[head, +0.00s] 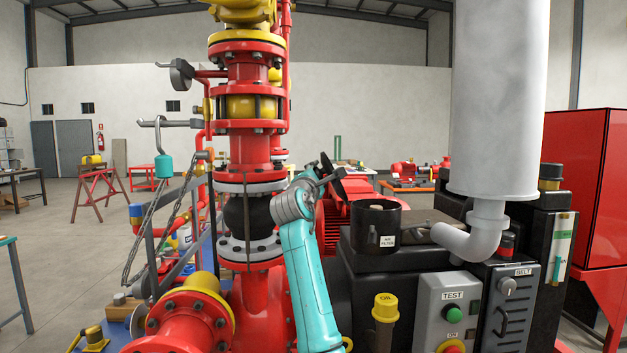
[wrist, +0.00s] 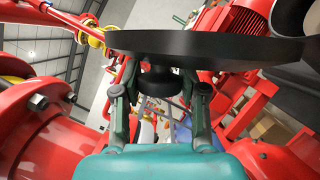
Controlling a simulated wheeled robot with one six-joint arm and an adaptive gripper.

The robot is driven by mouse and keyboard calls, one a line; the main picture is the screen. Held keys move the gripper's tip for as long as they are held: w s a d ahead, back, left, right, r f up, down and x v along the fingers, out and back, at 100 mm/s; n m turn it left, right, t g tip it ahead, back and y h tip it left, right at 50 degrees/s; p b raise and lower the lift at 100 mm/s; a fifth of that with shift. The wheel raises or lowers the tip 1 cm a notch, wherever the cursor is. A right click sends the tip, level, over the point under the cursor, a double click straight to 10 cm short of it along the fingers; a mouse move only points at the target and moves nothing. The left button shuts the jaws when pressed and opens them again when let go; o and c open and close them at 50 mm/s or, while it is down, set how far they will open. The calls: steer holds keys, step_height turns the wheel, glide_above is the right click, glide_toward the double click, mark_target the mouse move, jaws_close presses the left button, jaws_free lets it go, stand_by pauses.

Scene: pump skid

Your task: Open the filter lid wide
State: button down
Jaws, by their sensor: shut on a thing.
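The filter housing (head: 376,230) is a black round can labelled AIR FILTER, right of my arm in the head view. Its top looks uncovered, with a hollow inside. The lid shows as a dark, thin, tilted disc (head: 333,178) left of the can, partly hidden by my gripper (head: 318,180). In the wrist view the lid (wrist: 230,42) is a wide black disc seen nearly edge-on across the top. A round black knob (wrist: 160,83) lies under it, between the two fingers of my gripper (wrist: 160,92), which is shut on it. The lid's hinge is not clear.
A red pipe column (head: 250,150) with bolted flanges stands close left of my arm. A grey exhaust cylinder (head: 495,100) stands right of the filter. A yellow oil cap (head: 385,307) and a TEST panel (head: 450,310) are in front.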

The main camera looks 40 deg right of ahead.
steer(key=shift+s+d+r+m, duration=0.4)
steer(key=shift+d+r+m, duration=0.15)
steer(key=shift+m, duration=0.25)
steer(key=c, duration=0.6)
jaws_free()
steer(key=shift+c, duration=0.2)
steer(key=shift+a, duration=0.1)
steer(key=shift+s+a+f, duration=0.1)
steer(key=shift+s+a, duration=0.05)
steer(key=shift+a, duration=0.15)
steer(key=v, duration=1.1)
steer(key=shift+r, duration=0.2)
steer(key=shift+a, duration=0.1)
